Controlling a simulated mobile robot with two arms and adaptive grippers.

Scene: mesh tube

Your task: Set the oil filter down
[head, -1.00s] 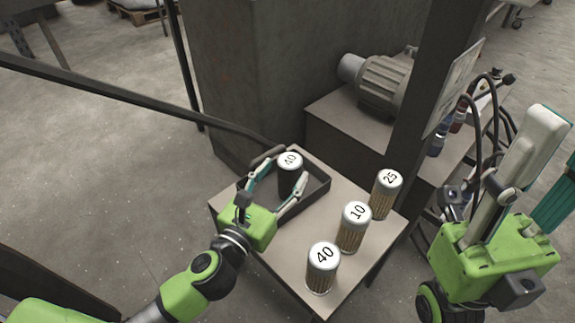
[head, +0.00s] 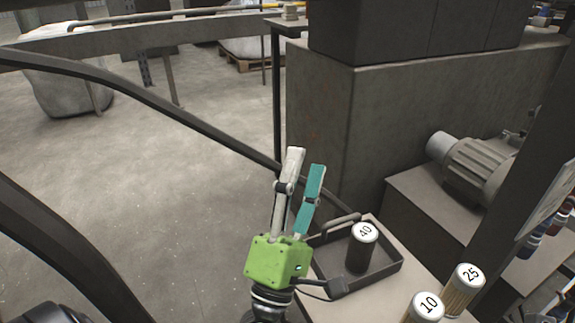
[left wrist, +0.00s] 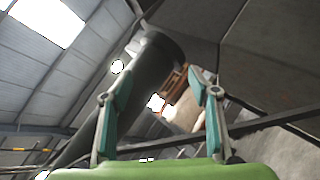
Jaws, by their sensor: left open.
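A dark oil filter (head: 361,250) with a white top marked 40 stands upright in the dark tray (head: 392,268) on the small table. My left gripper (head: 305,162) is raised to the left of the tray, fingers pointing up, open and empty, clear of the filter. In the left wrist view my left gripper's fingers (left wrist: 160,95) are spread apart with nothing between them. My right gripper is not in view.
Filters marked 10 (head: 427,308) and 25 (head: 463,288) stand on the table at the lower right. A dark rail slants down from the left behind my gripper. A grey motor (head: 472,167) sits on a block behind the table. Open floor lies at left.

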